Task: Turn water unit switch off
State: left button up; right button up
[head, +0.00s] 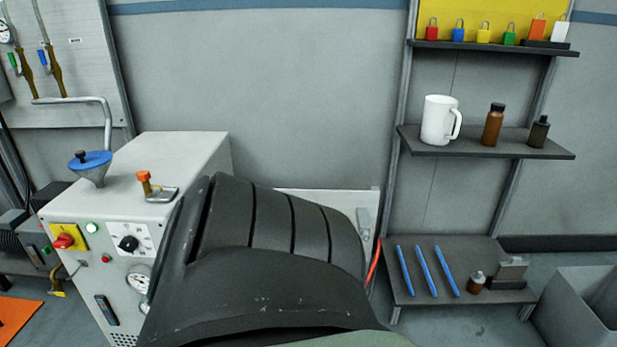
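The water unit appears to be the white cabinet (185,160) at the left. On its front is a red rotary switch (65,241) on a yellow plate; its handle looks roughly level, but its exact setting is too small to tell. Beside it are a lit-looking green lamp (92,228) and a black knob (128,243) on a white plate. A small red button (106,259) and a dark oblong fitting (106,310) sit lower. A large dark segmented arm part, seemingly mine, covers the lower middle and the cabinet's right front. Neither gripper is in view.
On the cabinet top stand a blue-capped funnel (91,167) and an orange-knobbed valve (145,182). A shelf unit (490,142) at the right holds a white mug (440,120), bottles and padlocks. A grey bin (580,308) stands at the lower right.

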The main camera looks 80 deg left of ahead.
aim_at(64, 241)
jog(key=u, duration=3.55)
jog(key=j+z, duration=0.1)
jog(key=j, duration=0.2)
